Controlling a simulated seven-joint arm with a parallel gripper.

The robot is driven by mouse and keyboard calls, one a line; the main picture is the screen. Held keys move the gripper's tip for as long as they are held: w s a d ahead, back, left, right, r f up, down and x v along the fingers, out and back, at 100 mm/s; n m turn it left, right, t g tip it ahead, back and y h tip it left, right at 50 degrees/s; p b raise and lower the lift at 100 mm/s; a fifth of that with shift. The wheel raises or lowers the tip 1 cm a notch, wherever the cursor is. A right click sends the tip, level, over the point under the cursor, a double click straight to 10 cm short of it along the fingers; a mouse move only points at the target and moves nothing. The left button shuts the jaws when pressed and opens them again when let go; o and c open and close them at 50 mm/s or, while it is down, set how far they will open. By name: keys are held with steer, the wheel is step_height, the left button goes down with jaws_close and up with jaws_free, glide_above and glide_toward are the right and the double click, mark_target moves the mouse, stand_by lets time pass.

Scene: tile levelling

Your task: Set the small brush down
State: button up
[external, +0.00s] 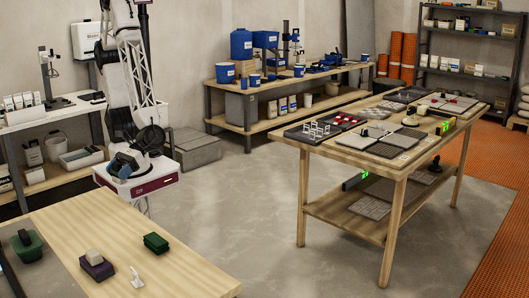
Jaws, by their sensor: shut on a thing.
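My white and black arm stands at the left, above a white cart top with a maroon front (152,187). Its dark lower parts overlap there, and I cannot make out my gripper's fingertips or what is between them. I cannot pick out the small brush for certain. A dark, blue-green object (125,163) shows on the left of the cart top, too small to name. A small white object (136,278) lies on the near wooden table (195,268); its kind is unclear.
The near table also carries a green block (155,242), a purple block with a grey piece on top (95,264) and a green tub (26,246). A wooden workbench (350,147) with tiles and trays stands at the right. Grey floor (235,215) between them is clear.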

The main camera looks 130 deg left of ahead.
steer(key=w+d+n+t, duration=0.1)
steer(key=w, duration=1.1)
steer(key=w+d+t, duration=0.1)
steer(key=w, duration=1.1)
steer(key=w+n+t, duration=0.1)
steer(key=w, duration=1.2)
steer(key=shift+d+f+n+y, duration=0.1)
steer(key=shift+d+n+y, duration=0.2)
steer(key=shift+d+y, duration=0.1)
steer(key=shift+w, duration=0.1)
steer(key=w+d, duration=0.1)
steer(key=w, duration=0.3)
steer(key=w+d+f, duration=0.1)
steer(key=w+d, duration=0.1)
steer(key=w, duration=0.3)
steer(key=w+d, duration=0.2)
steer(key=w, duration=0.3)
steer(key=shift+w+f, duration=0.1)
steer(key=shift+f, duration=0.1)
steer(key=shift+w+d, duration=0.1)
steer(key=shift+w, duration=0.35)
steer(key=shift+f, duration=1.8)
steer(key=shift+f, duration=0.1)
